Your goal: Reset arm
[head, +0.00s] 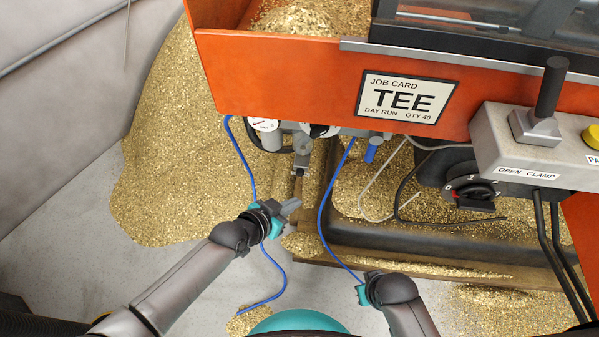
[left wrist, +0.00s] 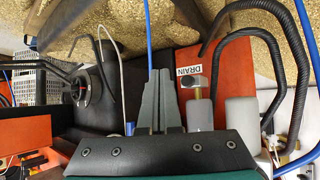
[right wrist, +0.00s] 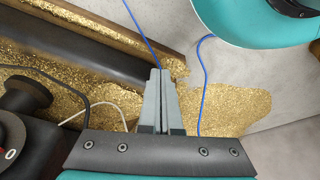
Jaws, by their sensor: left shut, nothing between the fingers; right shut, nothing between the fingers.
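My left gripper (head: 290,207) is in the middle of the head view, over the near left corner of the dark tray under the orange machine. In the left wrist view its grey fingers (left wrist: 157,100) are together with nothing between them. My right gripper is mostly hidden behind its own wrist in the head view, near the bottom centre. In the right wrist view its fingers (right wrist: 161,100) are shut and empty, with brass chips and pale floor beyond.
The orange machine (head: 290,75) bears a TEE job card (head: 407,98) and a clamp lever box (head: 530,145). Blue hoses (head: 325,215) hang close to both arms. A black knob (head: 475,193) sits above the tray (head: 430,243). Brass chips (head: 165,170) heap at left; pale floor (head: 70,220) lies beside them.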

